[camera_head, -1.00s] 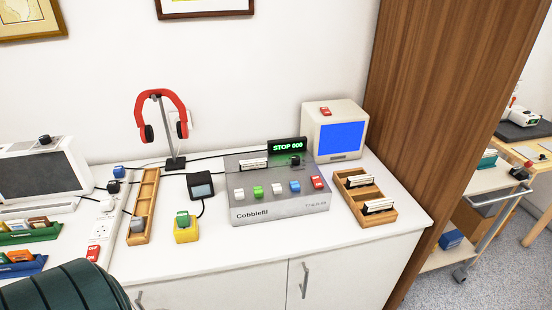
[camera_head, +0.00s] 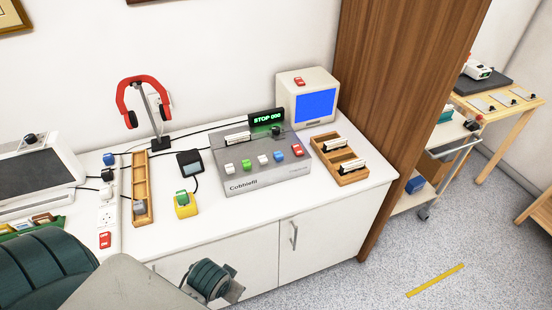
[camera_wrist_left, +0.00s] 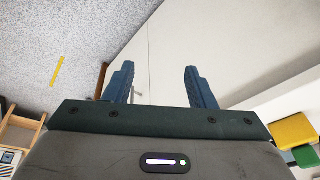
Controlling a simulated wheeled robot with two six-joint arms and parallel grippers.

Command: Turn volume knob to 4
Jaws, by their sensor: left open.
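A grey Cobblefil box (camera_head: 240,183) stands on the white counter with a row of coloured keys and a small green-lit display (camera_head: 267,119) reading STOP and digits. A small dark knob (camera_head: 276,130) sits on its top just below the display. Another black knob (camera_head: 28,138) tops the white device at the far left. I see no readable volume scale on either. My left gripper (camera_wrist_left: 160,86) is open and empty in the left wrist view, its two blue fingers spread in front of the cabinet face. In the head view my left arm is low, in front of the counter, apart from both knobs.
Red headphones on a stand (camera_head: 158,120), a wooden tray (camera_head: 140,195), a yellow block (camera_head: 184,208) and a small monitor (camera_head: 308,95) stand on the counter (camera_head: 215,225). A wooden slotted tray (camera_head: 352,178) sits right of the grey box. Open floor (camera_head: 370,285) lies front right.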

